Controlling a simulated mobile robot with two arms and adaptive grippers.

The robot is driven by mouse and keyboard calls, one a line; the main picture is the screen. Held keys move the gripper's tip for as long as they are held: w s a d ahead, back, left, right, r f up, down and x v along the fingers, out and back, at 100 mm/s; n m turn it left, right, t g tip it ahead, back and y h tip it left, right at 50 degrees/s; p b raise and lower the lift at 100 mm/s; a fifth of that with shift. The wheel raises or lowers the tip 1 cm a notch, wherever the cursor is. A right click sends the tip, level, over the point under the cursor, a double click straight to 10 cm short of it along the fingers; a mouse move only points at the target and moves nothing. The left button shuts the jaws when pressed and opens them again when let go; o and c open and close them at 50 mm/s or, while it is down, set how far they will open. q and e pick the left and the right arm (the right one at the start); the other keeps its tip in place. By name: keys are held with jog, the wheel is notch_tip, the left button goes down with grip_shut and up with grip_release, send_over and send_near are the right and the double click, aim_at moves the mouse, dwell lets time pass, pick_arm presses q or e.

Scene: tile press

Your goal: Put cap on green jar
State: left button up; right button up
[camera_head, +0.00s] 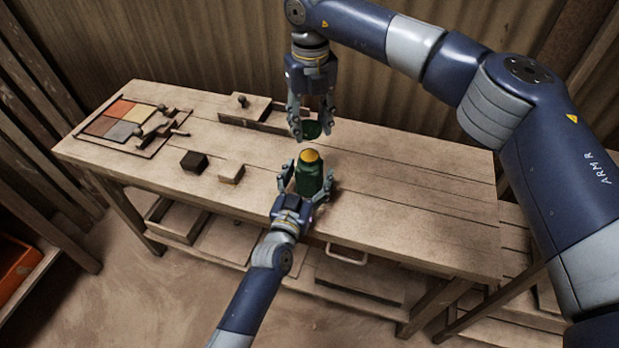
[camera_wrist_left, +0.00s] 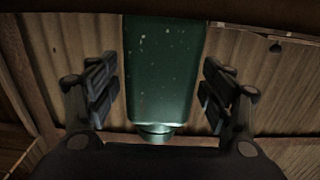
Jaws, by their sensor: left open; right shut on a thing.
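The green jar (camera_head: 309,178) stands upright near the front middle of the bench, with a yellow top surface showing. My left gripper (camera_head: 305,182) is open around the jar, one finger on each side. In the left wrist view the jar (camera_wrist_left: 160,70) is between the fingers of the left gripper (camera_wrist_left: 162,95), with a gap on both sides. The cap is apart from the jar.
A wooden bench (camera_head: 420,200) carries everything. A tray of coloured tiles (camera_head: 112,120) lies at its left end. A dark block (camera_head: 194,161) and a light wooden block (camera_head: 231,172) sit left of the jar. A wooden box (camera_head: 254,108) is at the back. The bench's right side is clear.

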pick_arm(q)
jog(key=c, duration=1.6)
pick_arm(e)
send_over(310, 157)
jog(key=shift+f, duration=2.45)
jog(key=shift+f, duration=0.1)
jog(key=shift+f, duration=0.8)
jog(key=shift+f, duration=0.55)
